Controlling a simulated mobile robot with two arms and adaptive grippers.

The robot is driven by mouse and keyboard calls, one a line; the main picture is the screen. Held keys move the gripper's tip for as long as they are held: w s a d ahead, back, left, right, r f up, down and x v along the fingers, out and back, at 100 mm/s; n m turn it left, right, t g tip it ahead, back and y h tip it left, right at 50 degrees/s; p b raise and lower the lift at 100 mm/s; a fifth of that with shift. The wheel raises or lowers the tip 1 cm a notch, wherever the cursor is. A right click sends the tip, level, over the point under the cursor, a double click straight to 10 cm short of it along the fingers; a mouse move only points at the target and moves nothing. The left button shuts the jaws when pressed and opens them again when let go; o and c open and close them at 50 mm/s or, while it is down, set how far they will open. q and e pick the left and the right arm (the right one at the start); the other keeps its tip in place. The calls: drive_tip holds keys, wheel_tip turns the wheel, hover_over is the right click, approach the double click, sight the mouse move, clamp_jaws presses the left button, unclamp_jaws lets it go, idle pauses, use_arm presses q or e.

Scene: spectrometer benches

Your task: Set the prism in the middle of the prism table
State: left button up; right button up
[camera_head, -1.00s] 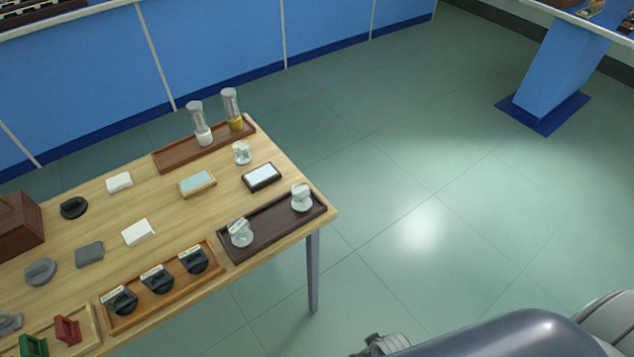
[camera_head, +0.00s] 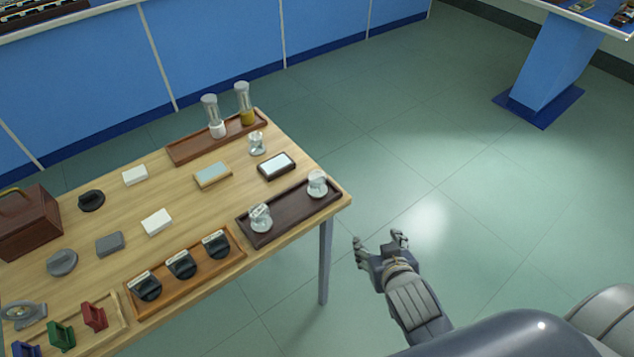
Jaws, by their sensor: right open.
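Small clear glass pieces on round bases stand on the wooden table (camera_head: 185,212). One glass piece (camera_head: 261,218) and a second glass piece (camera_head: 317,183) are on the dark brown tray (camera_head: 287,218); another glass piece (camera_head: 256,143) stands behind it. I cannot tell which of them is the prism. I cannot make out the prism table for certain. My right gripper (camera_head: 380,240) is open and empty, over the floor just right of the table's corner, apart from everything. My left gripper is out of view.
An orange-brown tray (camera_head: 208,265) holds several dark mounts. A reddish tray (camera_head: 190,152) holds two glass cylinders at the back. A brown box (camera_head: 28,225) stands at left. Blue benches (camera_head: 220,40) line the back. The floor (camera_head: 460,230) at right is open.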

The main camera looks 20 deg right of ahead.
drive_tip(key=w+r+t, duration=0.4)
drive_tip(key=w+t, duration=0.1)
drive_tip(key=w, duration=0.1)
drive_tip(key=n+t+y, duration=0.3)
drive_tip(key=y, duration=0.2)
approach(321, 183)
drive_tip(key=w, duration=0.4)
drive_tip(key=w+a, duration=0.1)
drive_tip(key=w, duration=0.1)
drive_tip(key=shift+f+p, duration=0.2)
drive_tip(key=shift+p, duration=0.15)
drive_tip(key=shift+w+a+r+p, duration=0.1)
drive_tip(key=shift+w+a+p, duration=0.1)
drive_tip(key=shift+w, duration=1.35)
drive_tip(key=shift+w+a+p, duration=0.1)
drive_tip(key=shift+w+p, duration=0.1)
drive_tip(key=shift+w, duration=1.3)
clamp_jaws()
drive_tip(key=shift+r, duration=0.15)
